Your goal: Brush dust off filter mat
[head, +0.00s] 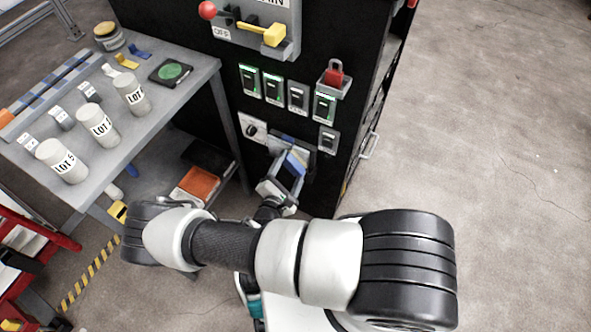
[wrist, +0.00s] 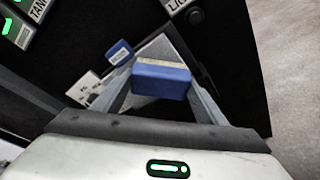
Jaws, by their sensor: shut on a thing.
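My gripper (head: 284,180) is low in front of the black cabinet and is shut on a blue block (head: 295,163), which looks like the brush. In the wrist view the blue block (wrist: 162,82) sits between the two grey fingers of my gripper (wrist: 160,88), with a pale strip along its far edge. Just beyond it is a grey panel (wrist: 171,51) on the cabinet front, perhaps the filter mat; it also shows in the head view (head: 287,144), partly hidden by my gripper. I cannot tell whether the brush touches the panel, and no dust can be made out.
Left of the panel are a rotary switch (head: 252,129) and, in the wrist view, a small blue piece (wrist: 119,52). Above are lit switches (head: 273,86) and a red padlock (head: 334,75). A grey table (head: 190,68) with white jars stands left. Floor at right is clear.

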